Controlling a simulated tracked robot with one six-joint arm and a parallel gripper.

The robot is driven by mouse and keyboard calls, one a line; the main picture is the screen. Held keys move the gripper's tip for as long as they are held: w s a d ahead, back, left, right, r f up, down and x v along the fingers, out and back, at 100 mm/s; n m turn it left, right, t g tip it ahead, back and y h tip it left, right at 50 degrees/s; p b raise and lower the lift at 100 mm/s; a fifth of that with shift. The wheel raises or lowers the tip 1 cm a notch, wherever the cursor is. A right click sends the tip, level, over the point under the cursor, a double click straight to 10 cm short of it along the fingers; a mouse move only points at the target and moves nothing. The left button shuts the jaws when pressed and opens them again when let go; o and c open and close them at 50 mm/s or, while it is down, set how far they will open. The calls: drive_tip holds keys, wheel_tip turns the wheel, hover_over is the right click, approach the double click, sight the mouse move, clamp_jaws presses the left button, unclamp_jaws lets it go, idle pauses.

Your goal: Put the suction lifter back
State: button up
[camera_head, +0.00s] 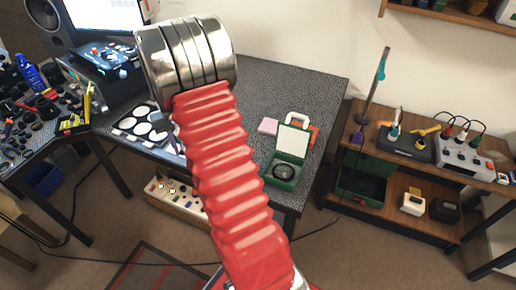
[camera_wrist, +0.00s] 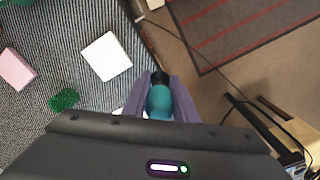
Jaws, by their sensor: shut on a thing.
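In the wrist view my gripper (camera_wrist: 161,80) is shut on a teal, rounded tool with a dark tip, which I take to be the suction lifter (camera_wrist: 159,100). It sits between the two purple fingers, and its lower part is hidden by the gripper body. Below it are the edge of the dark woven tabletop (camera_wrist: 90,22) and the floor. In the head view my red arm sleeve crosses the middle, and I cannot make out the gripper or the lifter. I cannot tell which spot is the lifter's holder.
In the head view the table holds a green case (camera_head: 283,172) with a raised lid, a pink block (camera_head: 268,126) and a tray of round pieces (camera_head: 145,127). A wooden shelf unit (camera_head: 425,165) on the right holds a tall stand (camera_head: 374,85) and a power strip (camera_head: 465,155).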

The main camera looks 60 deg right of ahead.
drive_tip(key=s+d+f+m, duration=0.1)
drive_tip(key=s+d+m, duration=0.35)
drive_tip(key=d, duration=0.75)
drive_tip(key=m, duration=0.4)
hover_over(258, 148)
drive_tip(key=shift+s, duration=0.1)
drive_tip(key=shift+f, duration=0.15)
drive_tip(key=shift+f, duration=3)
drive_tip(key=shift+f, duration=0.1)
drive_tip(key=shift+f, duration=1.8)
